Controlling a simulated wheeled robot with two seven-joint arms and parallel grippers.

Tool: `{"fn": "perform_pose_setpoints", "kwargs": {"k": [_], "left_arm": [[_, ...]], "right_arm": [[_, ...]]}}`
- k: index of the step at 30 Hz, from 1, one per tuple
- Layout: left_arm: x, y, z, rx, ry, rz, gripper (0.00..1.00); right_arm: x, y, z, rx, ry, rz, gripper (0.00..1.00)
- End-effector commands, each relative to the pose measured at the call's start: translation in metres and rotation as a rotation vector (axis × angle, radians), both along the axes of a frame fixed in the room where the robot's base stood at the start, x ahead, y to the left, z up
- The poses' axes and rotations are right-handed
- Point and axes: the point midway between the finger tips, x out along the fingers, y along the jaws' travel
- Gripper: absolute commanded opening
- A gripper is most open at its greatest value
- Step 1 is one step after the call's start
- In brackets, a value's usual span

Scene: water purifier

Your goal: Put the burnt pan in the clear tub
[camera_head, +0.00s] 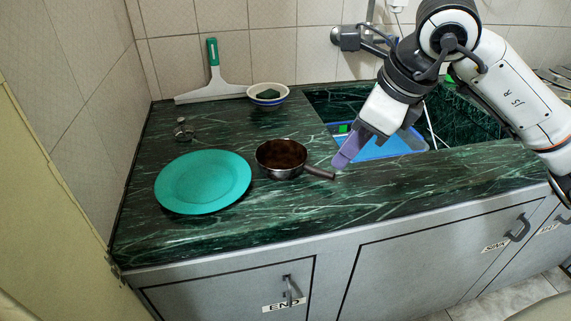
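The burnt pan (281,156) is small and dark with a brown inside. It stands upright on the green marble counter, its short handle pointing right. My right gripper (341,164) reaches down from the upper right, its purple fingers close to the end of the handle. I cannot tell whether they touch it or how far apart they are. A blue, tub-like container (391,150) sits in the sink behind the gripper, partly hidden by it. I cannot tell whether this is the clear tub. My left gripper is not in view.
A teal plate (203,182) lies left of the pan. A small metal item (183,130), a squeegee (216,88) and a bowl (267,104) with a dark green item are behind. A faucet (348,38) juts from the wall. The front counter strip is clear.

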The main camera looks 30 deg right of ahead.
Motion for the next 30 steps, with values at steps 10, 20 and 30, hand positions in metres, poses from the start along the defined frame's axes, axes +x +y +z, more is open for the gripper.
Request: {"fn": "perform_pose_setpoints", "kwargs": {"k": [10, 20, 30], "left_arm": [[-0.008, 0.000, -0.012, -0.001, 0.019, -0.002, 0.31], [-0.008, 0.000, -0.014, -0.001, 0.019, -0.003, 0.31], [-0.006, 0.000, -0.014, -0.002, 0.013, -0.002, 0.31]], "right_arm": [[0.019, -0.007, -0.037, -0.032, -0.007, -0.023, 0.23], [0.038, -0.004, -0.069, -0.029, -0.005, -0.020, 0.23], [0.047, -0.003, -0.087, -0.031, -0.009, -0.021, 0.23]]}}
